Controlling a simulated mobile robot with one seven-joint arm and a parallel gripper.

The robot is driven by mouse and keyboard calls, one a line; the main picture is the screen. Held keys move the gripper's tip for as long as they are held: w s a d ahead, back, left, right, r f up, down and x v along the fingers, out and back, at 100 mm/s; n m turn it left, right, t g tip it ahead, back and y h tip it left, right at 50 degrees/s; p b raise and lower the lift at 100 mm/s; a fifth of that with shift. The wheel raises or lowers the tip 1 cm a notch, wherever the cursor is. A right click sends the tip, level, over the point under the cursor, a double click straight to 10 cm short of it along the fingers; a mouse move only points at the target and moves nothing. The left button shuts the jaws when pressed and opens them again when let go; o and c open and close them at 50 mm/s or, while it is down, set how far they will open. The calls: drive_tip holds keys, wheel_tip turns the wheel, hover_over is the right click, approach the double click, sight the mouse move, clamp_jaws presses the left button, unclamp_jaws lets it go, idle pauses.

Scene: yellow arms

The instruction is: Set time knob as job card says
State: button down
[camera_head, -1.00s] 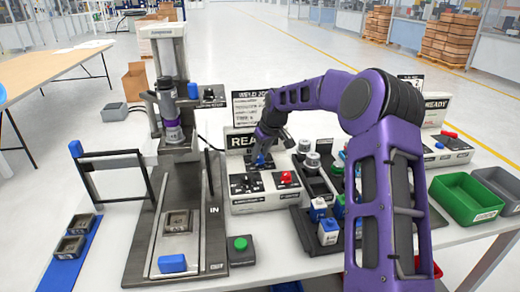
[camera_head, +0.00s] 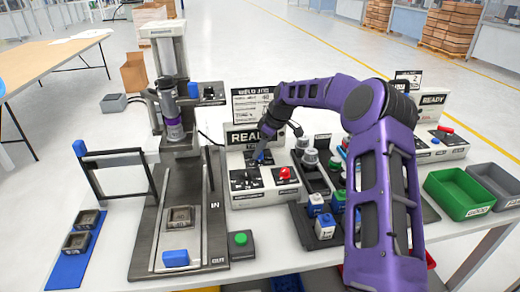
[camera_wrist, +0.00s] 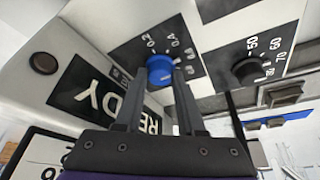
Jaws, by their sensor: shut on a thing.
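The blue knob (camera_wrist: 160,72) sits on a black dial plate of the white control box (camera_head: 240,200). The wrist view shows dial numbers 0.2 and 0.4 beside it; others are partly hidden by a finger. My gripper (camera_wrist: 160,82) is shut on the blue knob, one finger on each side. In the head view my gripper (camera_head: 259,158) reaches down to the box from behind. The knob's pointer setting is not clear. The job card (camera_head: 250,106), headed with a weld job title, stands behind the box; its small text is unreadable.
A black knob (camera_wrist: 247,71) with numbers 50 to 80 is beside the blue one. The READY display (camera_head: 254,136) stands behind the panel. A red button (camera_head: 284,173) is to the right. The press with its slide rail (camera_head: 208,225) stands close on the left.

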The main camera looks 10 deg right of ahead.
drive_tip(key=c, duration=0.5)
unclamp_jaws()
drive_tip(key=v, duration=1.7)
drive_tip(key=shift+d+r, duration=0.15)
drive_tip(key=shift+r, duration=0.05)
